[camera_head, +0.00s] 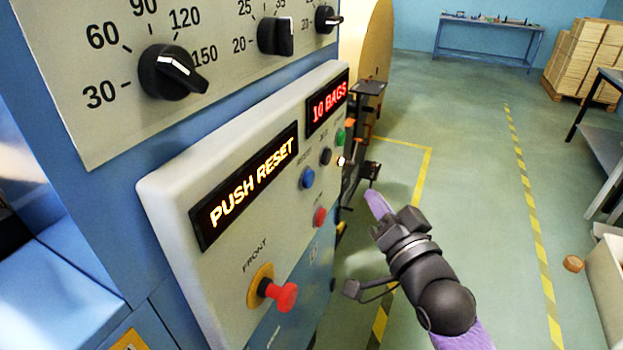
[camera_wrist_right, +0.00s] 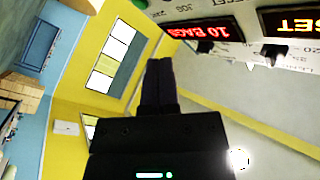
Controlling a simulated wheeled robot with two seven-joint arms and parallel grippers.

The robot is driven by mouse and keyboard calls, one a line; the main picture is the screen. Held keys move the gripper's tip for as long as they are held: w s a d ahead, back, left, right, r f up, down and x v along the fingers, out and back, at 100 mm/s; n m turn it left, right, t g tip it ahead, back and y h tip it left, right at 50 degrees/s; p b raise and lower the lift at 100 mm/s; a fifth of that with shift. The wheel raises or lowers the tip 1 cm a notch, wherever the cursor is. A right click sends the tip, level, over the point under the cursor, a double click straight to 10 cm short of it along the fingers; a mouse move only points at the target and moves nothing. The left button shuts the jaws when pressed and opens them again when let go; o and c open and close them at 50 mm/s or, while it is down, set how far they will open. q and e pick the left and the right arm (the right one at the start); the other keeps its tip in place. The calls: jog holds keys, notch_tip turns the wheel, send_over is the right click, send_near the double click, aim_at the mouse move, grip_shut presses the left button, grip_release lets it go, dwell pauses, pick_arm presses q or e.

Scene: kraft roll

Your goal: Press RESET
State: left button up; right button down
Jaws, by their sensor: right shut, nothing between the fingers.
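The blue button (camera_head: 307,178) sits on the sloped control panel (camera_head: 180,185), below the displays. The small label above it is too blurred to read for certain. The left display (camera_head: 245,188) reads PUSH RESET in yellow. My right gripper (camera_head: 373,198) is shut and empty, its purple fingers pointing up and left, to the right of the panel and apart from the blue button. In the right wrist view its shut fingers (camera_wrist_right: 157,68) point toward the panel edge near the red 10 BAGS display (camera_wrist_right: 205,40). My left gripper is in neither view.
A red mushroom knob (camera_head: 285,293) sticks out below the label FRONT. Near the blue button are a black button (camera_head: 326,156), a green button (camera_head: 340,136) and a red button (camera_head: 320,216). Black dials (camera_head: 165,74) sit above. Open floor (camera_head: 470,180) lies to the right.

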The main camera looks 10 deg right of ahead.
aim_at(308, 179)
jog(key=w+a+b, duration=0.1)
jog(key=w+a, duration=0.3)
jog(key=a, duration=0.2)
dwell(1.1)
jog(key=shift+w+a, duration=0.1)
dwell(0.9)
jog(key=shift+w+a, duration=0.2)
jog(key=shift+a, duration=0.1)
